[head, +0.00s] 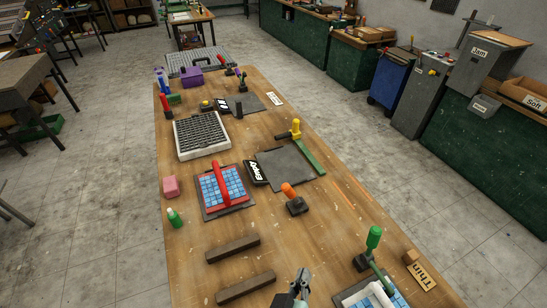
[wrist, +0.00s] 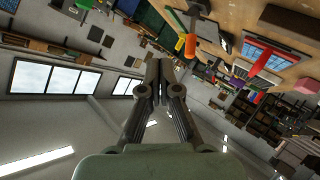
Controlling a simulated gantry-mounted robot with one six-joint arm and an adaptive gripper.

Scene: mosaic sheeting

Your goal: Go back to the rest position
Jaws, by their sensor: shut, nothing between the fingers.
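My gripper (head: 302,280) shows at the bottom middle of the head view, above the front part of the wooden workbench (head: 330,232). Its fingers are together and hold nothing. In the wrist view my gripper (wrist: 158,72) is also shut, and the camera is tilted, with windows, ceiling lights and the bench top in sight. The nearest bench items, two dark wooden bars (head: 233,249), lie to its left, apart from it.
A blue tile sheet with a red handle (head: 219,185) lies mid-bench. A green-handled tool (head: 374,238) stands upright at right, beside another blue tile sheet (head: 352,294). An orange-handled tool (head: 290,192) and a white grid tray (head: 203,153) stand farther back. Bare wood lies ahead of the gripper.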

